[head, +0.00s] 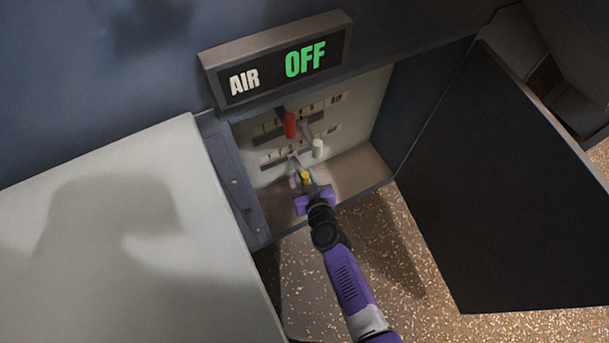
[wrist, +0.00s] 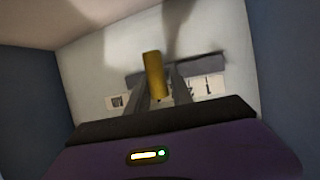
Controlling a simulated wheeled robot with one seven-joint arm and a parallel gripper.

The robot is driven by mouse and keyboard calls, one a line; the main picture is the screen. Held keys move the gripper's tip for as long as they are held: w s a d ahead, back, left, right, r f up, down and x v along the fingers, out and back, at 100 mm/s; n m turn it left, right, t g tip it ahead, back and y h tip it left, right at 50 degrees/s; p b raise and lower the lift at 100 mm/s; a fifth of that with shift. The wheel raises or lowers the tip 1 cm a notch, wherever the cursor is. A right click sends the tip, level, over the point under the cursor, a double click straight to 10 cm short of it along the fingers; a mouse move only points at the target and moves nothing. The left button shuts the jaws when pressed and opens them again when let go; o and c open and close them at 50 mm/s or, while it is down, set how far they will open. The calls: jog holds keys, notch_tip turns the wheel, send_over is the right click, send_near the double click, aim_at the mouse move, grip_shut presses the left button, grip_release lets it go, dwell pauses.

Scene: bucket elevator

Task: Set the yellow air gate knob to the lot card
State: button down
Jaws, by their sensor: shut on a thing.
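The yellow knob (head: 305,177) sits low inside the open cabinet, in front of its pale back panel. In the wrist view the yellow knob (wrist: 154,72) stands upright between the two fingers. My gripper (head: 303,182) is shut on it; the fingers also show in the wrist view (wrist: 160,92). A numbered scale strip (head: 281,155) runs along the panel just above, partly covered by knobs and fingers, so the yellow knob's setting cannot be read. I cannot make out a lot card in either view.
A red knob (head: 290,125) and a white knob (head: 318,148) stick out close above my gripper. A sign (head: 277,66) above reads AIR OFF. The dark open door (head: 510,190) stands at right; a pale flat surface (head: 120,230) lies at left.

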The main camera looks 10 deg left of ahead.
jog(key=shift+d, duration=0.15)
jog(key=w+d+b, duration=0.3)
jog(key=w+d, duration=0.1)
jog(key=d, duration=0.2)
jog(key=shift+w+b, duration=0.15)
jog(key=shift+b, duration=0.2)
jog(key=shift+d, duration=0.1)
jog(key=c, duration=1.1)
grip_release()
jog(key=p+v, duration=0.3)
jog(key=v, duration=0.4)
jog(key=shift+s+r, duration=0.2)
jog(key=shift+s, duration=0.15)
